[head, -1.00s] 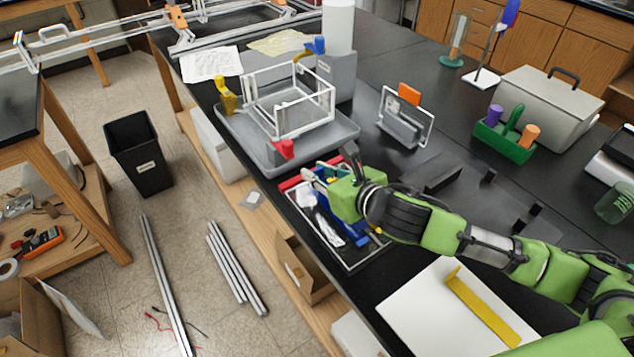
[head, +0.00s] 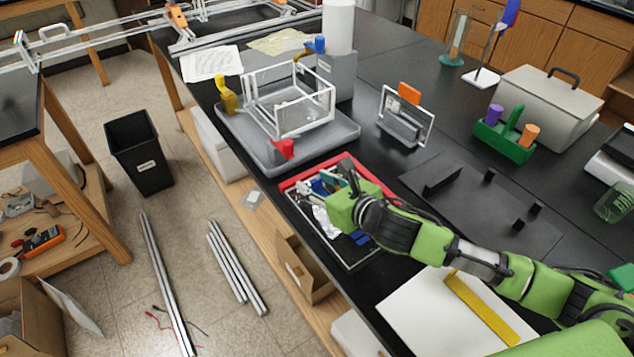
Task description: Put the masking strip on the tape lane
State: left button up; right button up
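A yellow strip (head: 483,308) lies flat on a white board (head: 425,312) at the front of the bench, below my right arm. I cannot tell whether this strip is the masking strip or the tape lane. My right gripper (head: 328,184) is over a black tray with a red far edge (head: 318,171). Its fingers look spread apart, and I see nothing held between them. Blue and white items (head: 325,222) lie in the tray, partly hidden by the gripper, so no masking strip can be made out there. My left gripper is out of view.
A grey tray (head: 335,138) with a white frame (head: 290,98) stands behind the gripper. A dark plate with small upright blocks (head: 480,205) lies to the right. A green holder (head: 503,143) and a grey case (head: 545,105) stand farther back. The bench's left edge is close to the black tray.

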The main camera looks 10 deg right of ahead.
jog(key=shift+r, duration=0.1)
jog(key=b+v, duration=0.1)
jog(key=v, duration=1.1)
jog(key=shift+d+r, duration=0.1)
